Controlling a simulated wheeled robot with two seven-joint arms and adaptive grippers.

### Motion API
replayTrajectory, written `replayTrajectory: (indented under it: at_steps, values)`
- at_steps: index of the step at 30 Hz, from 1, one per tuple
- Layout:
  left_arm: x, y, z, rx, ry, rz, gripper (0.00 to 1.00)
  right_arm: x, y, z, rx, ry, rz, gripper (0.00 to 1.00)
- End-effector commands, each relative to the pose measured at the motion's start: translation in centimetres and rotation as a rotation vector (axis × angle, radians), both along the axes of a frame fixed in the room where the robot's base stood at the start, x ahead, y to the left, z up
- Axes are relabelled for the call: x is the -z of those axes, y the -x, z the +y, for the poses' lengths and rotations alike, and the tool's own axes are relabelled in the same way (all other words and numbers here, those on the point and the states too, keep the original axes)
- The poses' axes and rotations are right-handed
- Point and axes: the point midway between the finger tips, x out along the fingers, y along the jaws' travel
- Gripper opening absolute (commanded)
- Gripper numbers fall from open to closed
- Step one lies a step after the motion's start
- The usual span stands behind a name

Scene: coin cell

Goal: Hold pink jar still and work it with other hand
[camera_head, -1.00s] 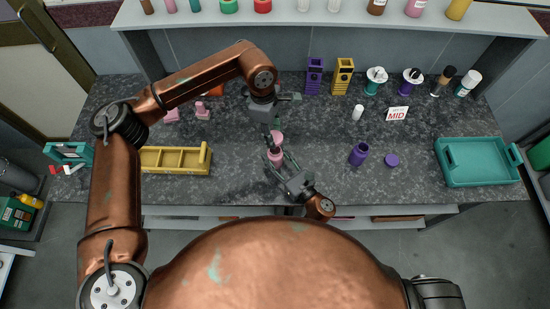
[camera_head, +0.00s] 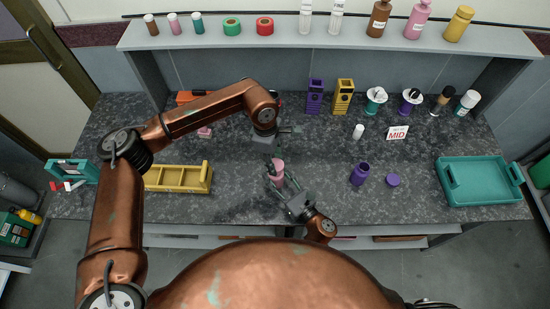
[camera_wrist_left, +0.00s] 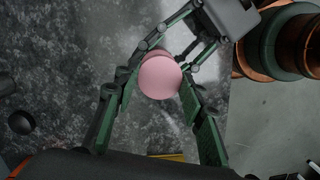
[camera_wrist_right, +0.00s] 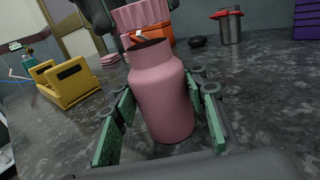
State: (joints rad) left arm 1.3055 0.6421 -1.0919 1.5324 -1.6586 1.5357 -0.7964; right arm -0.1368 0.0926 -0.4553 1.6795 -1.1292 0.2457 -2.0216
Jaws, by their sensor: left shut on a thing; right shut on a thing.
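The pink jar (camera_wrist_right: 160,95) stands upright in the right wrist view, with its dark open mouth facing up. My right gripper (camera_head: 282,185) is shut on the jar's body, one green finger pad on each side. A ribbed pink lid (camera_wrist_right: 140,15) hangs just above the mouth, slightly tilted, with a narrow gap between. My left gripper (camera_head: 272,165) is shut on this lid, coming from above. In the left wrist view the round pink lid top (camera_wrist_left: 160,76) sits between the fingers and hides the jar below. In the head view the fingers partly cover the pink jar.
A yellow tray (camera_head: 180,189) lies to the left. A purple jar (camera_head: 359,175) and purple lid (camera_head: 392,180) lie to the right, with a teal tray (camera_head: 449,198) beyond. A sign (camera_head: 397,132) and several bottles stand behind. Dark counter is clear around the jar.

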Motion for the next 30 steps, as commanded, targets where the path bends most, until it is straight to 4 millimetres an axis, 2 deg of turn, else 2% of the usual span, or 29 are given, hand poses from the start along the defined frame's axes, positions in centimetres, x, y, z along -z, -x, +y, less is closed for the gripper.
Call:
replayTrajectory:
  at_steps: [14,24,30]
  values:
    - [0.0,0.0,0.0,0.0,0.0,-0.001,0.28,0.1,0.0,0.0,0.0,0.001,0.001,0.0]
    - [1.5,0.0,0.0,-0.003,0.001,0.001,0.28,0.1,0.0,0.0,0.0,0.001,0.001,0.0]
    - [1.7,0.0,0.0,-0.002,0.001,0.0,0.28,0.1,0.0,0.0,0.0,0.001,0.001,0.0]
